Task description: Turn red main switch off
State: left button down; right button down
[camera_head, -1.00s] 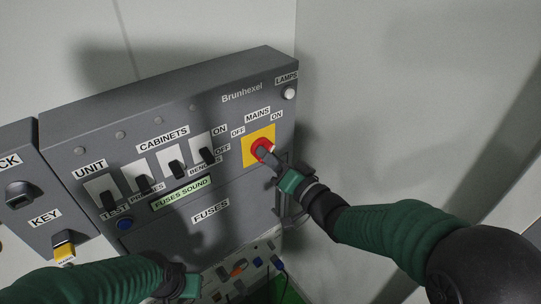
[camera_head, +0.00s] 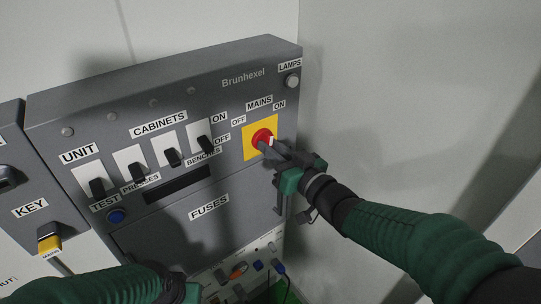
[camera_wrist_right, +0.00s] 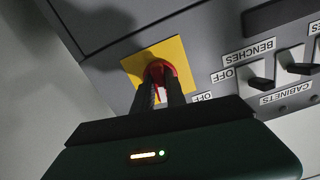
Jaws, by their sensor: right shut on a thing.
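The red main switch (camera_head: 261,134) is a round knob on a yellow plate (camera_head: 249,151), under the MAINS label with OFF at its left and ON at its right. My right gripper (camera_head: 265,145) is shut on the knob. In the right wrist view the red knob (camera_wrist_right: 157,69) sits between the two dark fingers (camera_wrist_right: 159,92), which partly hide it. A white mark shows on the knob's right side in the head view. My left gripper (camera_head: 188,291) is at the bottom edge, its fingers not clearly visible.
The grey panel has several black toggle switches (camera_head: 172,157), a dark display (camera_head: 177,184), a blue button (camera_head: 116,216) and an unlit-looking lamp (camera_head: 292,81). A yellow-tagged key (camera_head: 49,245) is at the left. Bare wall (camera_head: 400,90) lies right of the panel.

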jog(key=n+b, duration=0.8)
jog(key=n, duration=0.3)
jog(key=shift+r, duration=0.15)
dwell(0.5)
jog(key=c, duration=1.4)
grip_release()
jog(key=shift+o, duration=0.2)
jog(key=shift+d, duration=0.1)
